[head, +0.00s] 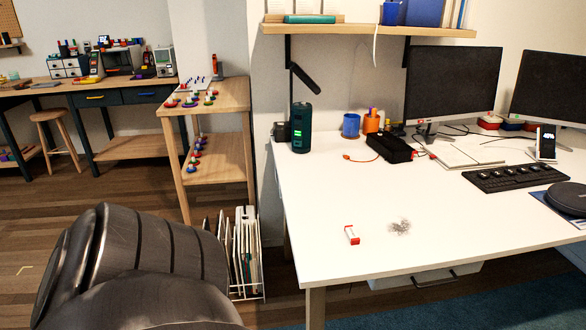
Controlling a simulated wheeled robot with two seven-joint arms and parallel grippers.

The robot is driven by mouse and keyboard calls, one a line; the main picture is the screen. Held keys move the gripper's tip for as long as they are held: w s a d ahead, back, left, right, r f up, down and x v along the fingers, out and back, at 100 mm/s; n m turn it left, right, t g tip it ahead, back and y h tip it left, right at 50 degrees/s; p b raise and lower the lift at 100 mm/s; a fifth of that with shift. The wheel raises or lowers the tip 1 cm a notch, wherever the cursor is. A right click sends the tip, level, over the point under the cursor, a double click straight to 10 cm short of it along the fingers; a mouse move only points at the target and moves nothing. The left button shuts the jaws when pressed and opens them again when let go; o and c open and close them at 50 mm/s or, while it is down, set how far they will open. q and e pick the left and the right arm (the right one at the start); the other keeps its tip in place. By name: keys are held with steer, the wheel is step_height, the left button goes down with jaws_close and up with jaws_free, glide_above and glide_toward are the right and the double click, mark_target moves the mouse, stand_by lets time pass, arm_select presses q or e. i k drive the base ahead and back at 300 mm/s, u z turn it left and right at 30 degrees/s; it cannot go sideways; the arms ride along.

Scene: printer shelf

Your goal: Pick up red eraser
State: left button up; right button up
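A small red and white eraser (352,236) lies on the white desk (330,190), near its front left part. A small grey scribbled or crumb-like patch (399,226) is on the desk just right of the eraser. A dark grey rounded link of my arm fills the lower left of the head view, left of the desk. Neither of my grippers is in view, and nothing touches the eraser.
Monitors (454,84), a black keyboard (523,177), an open notebook (457,153), a black box (389,147), cups (351,125) and a dark green cylinder (301,128) stand farther back. A file rack (240,250) stands on the floor left of the desk.

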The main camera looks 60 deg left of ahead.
mark_target(353, 236)
steer(key=u, duration=1.55)
